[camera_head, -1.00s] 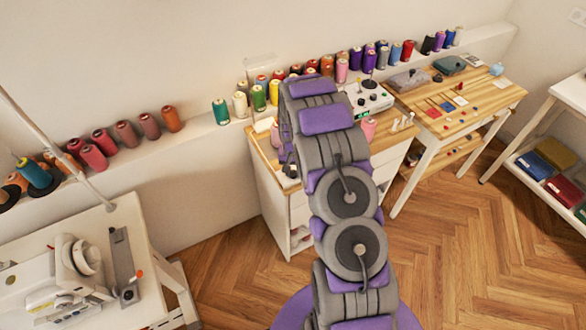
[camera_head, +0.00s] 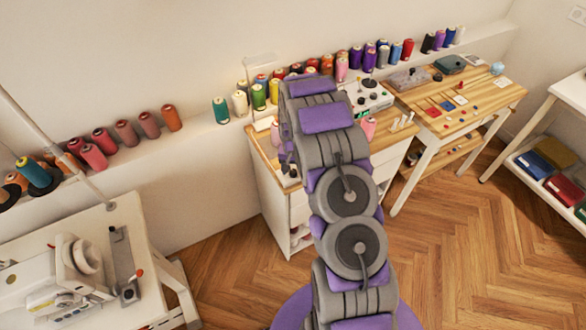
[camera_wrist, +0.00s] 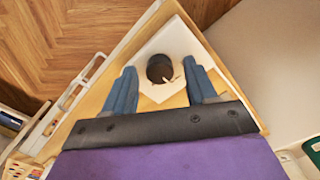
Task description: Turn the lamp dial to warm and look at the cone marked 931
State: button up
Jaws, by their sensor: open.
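In the wrist view, my gripper (camera_wrist: 160,70) is open, with one blue finger on each side of a round black knob (camera_wrist: 158,72). The knob has a white pointer and sits on a white plate (camera_wrist: 150,95) on a wooden top. I cannot tell whether the fingers touch the knob. No setting marks are readable. In the head view my arm hides the gripper and the knob. Many thread cones stand along the wall ledge, such as a green cone (camera_head: 220,110) and a red cone (camera_head: 171,117). No number is readable, so I cannot tell which is 931.
A wooden-topped cabinet (camera_head: 270,195) stands behind my arm, with a white control box (camera_head: 368,98) and small items on top. A wooden table (camera_head: 480,98) stands to its right. A sewing machine (camera_head: 50,285) is at the lower left. The parquet floor (camera_head: 460,250) at right is clear.

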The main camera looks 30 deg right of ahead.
aim_at(293, 171)
notch_tip(293, 171, up, 17)
jog(key=p, duration=0.2)
jog(key=shift+r, duration=0.15)
dwell(0.5)
jog(key=s+a+r+n+g, duration=0.1)
jog(key=s+a+r+n, duration=0.1)
jog(key=s+a+r, duration=0.6)
jog(key=s+a+r+n, duration=0.1)
jog(key=s+a+r, duration=0.2)
jog(key=s+r, duration=0.55)
jog(key=s+a+n, duration=0.1)
jog(key=s+a, duration=0.1)
jog(key=s, duration=1)
jog(key=s+a+f+n, duration=0.1)
jog(key=s+a+n, duration=0.1)
jog(key=s, duration=1)
jog(key=shift+a+g+b, duration=0.4)
jog(key=shift+a, duration=0.35)
jog(key=shift+w, duration=0.2)
dwell(0.6)
